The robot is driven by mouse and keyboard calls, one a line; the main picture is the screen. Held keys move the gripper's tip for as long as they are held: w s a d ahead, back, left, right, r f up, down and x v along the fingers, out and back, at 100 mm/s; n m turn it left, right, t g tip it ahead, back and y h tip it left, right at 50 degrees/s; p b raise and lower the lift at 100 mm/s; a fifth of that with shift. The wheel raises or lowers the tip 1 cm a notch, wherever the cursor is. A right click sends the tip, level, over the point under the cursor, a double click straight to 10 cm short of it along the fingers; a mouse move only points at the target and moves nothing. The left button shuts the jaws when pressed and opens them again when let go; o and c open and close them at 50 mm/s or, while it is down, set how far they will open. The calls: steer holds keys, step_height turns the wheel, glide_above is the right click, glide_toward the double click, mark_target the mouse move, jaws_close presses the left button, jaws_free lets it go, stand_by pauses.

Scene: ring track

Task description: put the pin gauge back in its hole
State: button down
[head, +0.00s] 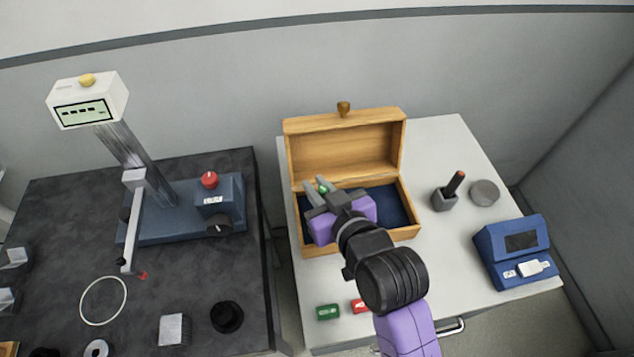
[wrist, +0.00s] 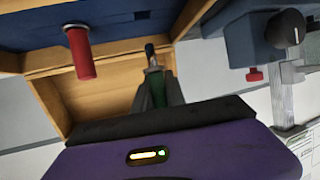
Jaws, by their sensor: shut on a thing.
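My gripper (head: 320,190) is shut on the pin gauge (head: 322,188), which has a green handle, over the left part of the open wooden case (head: 408,232). In the wrist view my gripper (wrist: 157,88) holds the pin gauge (wrist: 151,54) with its dark metal tip pointing away from the fingers, apart from the foam. The dark blue foam (wrist: 30,28) fills the case. A red-handled pin (wrist: 82,52) stands in the foam. A small dark mark, possibly a hole, shows in the foam (wrist: 142,15). My arm hides part of the case in the head view.
A green block (head: 327,312) and a red block (head: 360,306) lie in front. A pen holder (head: 445,200), grey disc (head: 485,192) and blue device (head: 512,250) stand right. A gauge stand (head: 180,215) is on the left bench.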

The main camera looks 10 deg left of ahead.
steer(key=shift+f+b, duration=0.45)
steer(key=shift+f, duration=0.55)
steer(key=shift+p, duration=0.5)
stand_by(0.9)
steer(key=shift+f+b, duration=1.3)
steer(key=shift+f, duration=0.55)
steer(key=c, duration=1.3)
jaws_free()
steer(key=v, duration=0.7)
steer(key=shift+s+d+r+b, duration=0.15)
steer(key=shift+s+d+b, duration=0.05)
steer(key=shift+s+b, duration=0.15)
